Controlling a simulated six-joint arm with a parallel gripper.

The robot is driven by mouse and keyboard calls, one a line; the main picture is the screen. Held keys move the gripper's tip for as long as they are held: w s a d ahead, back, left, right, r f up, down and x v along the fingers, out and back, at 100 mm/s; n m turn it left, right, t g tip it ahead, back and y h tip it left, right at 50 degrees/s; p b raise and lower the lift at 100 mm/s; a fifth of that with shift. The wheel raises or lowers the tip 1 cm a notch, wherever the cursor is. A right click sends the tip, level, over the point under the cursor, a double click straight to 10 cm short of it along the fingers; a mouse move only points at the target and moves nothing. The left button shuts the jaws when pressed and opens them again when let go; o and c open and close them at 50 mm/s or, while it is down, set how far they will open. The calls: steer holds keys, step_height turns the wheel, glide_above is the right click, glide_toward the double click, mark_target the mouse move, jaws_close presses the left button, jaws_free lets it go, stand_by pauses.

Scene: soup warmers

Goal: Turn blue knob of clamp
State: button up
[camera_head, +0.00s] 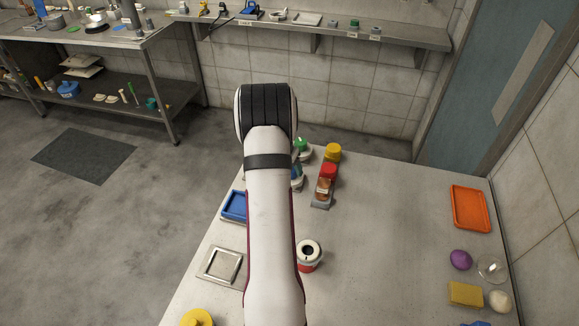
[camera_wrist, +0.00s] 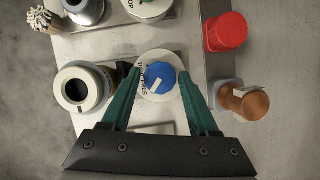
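The blue knob (camera_wrist: 160,77) has a white pointer mark and sits on a round white dial plate (camera_wrist: 152,91) with dark lettering in the wrist view. In the head view the blue knob (camera_head: 297,173) shows only partly at the right edge of my arm. My gripper (camera_wrist: 160,70) is open, with its green fingers on either side of the knob. A small gap shows between each fingertip and the knob, and nothing is held. How high the fingertips are relative to the knob is hard to tell. The head view hides my gripper behind my arm.
A red cap (camera_wrist: 226,32) and a brown bottle (camera_wrist: 250,101) stand close to the right finger. A white-rimmed open container (camera_wrist: 80,90) stands left of the left finger. A green knob (camera_head: 301,143) is farther back. The table's middle right is clear, left of an orange tray (camera_head: 469,209).

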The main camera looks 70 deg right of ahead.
jaws_close()
steer(key=shift+m, duration=0.3)
steer(key=m, duration=0.2)
steer(key=m+g, duration=0.1)
steer(key=shift+w+m+g+y, duration=0.2)
steer(key=shift+m+g+y, duration=0.1)
steer(key=shift+m, duration=0.1)
steer(key=m+g+y, duration=0.1)
steer(key=m, duration=0.3)
steer(key=shift+w+d+m, duration=0.1)
steer(key=shift+m, duration=0.2)
steer(key=m+y, duration=0.1)
steer(key=m, duration=0.1)
steer(key=m+y, duration=0.1)
steer(key=m, duration=0.1)
steer(key=shift+d+g, duration=0.15)
steer(key=shift+g, duration=0.25)
steer(key=m+y, duration=0.1)
steer(key=m, duration=0.4)
steer(key=shift+d+y, duration=0.1)
steer(key=shift+y, duration=0.3)
